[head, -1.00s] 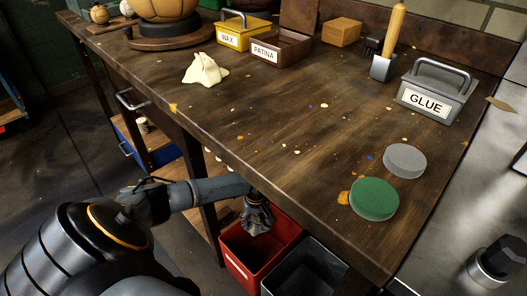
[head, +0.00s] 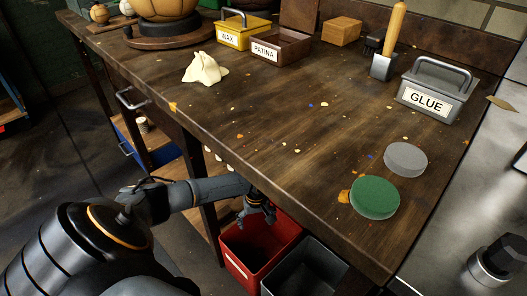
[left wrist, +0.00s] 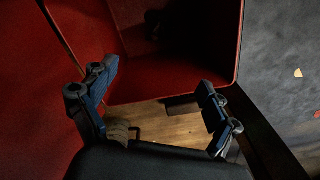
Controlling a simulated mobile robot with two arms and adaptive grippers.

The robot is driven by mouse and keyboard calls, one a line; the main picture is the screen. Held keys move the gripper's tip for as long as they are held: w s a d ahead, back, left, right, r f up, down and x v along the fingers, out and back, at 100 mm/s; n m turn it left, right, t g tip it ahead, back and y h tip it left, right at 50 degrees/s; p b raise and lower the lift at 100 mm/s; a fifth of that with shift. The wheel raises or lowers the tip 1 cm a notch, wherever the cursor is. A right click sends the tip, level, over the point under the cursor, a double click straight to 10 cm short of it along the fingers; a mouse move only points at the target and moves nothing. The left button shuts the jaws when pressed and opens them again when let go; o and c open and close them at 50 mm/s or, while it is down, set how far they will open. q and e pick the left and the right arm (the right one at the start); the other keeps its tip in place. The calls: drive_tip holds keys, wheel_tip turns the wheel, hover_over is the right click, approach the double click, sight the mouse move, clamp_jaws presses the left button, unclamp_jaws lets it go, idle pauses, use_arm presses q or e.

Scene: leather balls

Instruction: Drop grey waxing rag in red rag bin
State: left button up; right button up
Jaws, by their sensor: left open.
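The red bin (head: 237,265) stands under the front edge of the workbench; part of it also shows in the left wrist view (left wrist: 185,85). My left gripper (head: 258,212) is above its opening, below the bench top. In the left wrist view its two blue-padded fingers (left wrist: 158,95) are spread apart with nothing between them. The grey rag cannot be made out clearly in either view now. The bin's inside is dark, and a faint dark shape (left wrist: 154,22) lies in it, too dim to name. My right gripper is not in view.
A dark grey bin (head: 300,272) stands right beside the red one. The workbench (head: 270,125) overhangs both. On it are a cream cloth (head: 205,68), a green disc (head: 375,198), a grey disc (head: 406,159) and the GLUE caddy (head: 436,92). The bench middle holds only small scraps.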

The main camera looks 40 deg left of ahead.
use_arm(q)
wheel_tip(320, 180, up, 12)
idle(0.5)
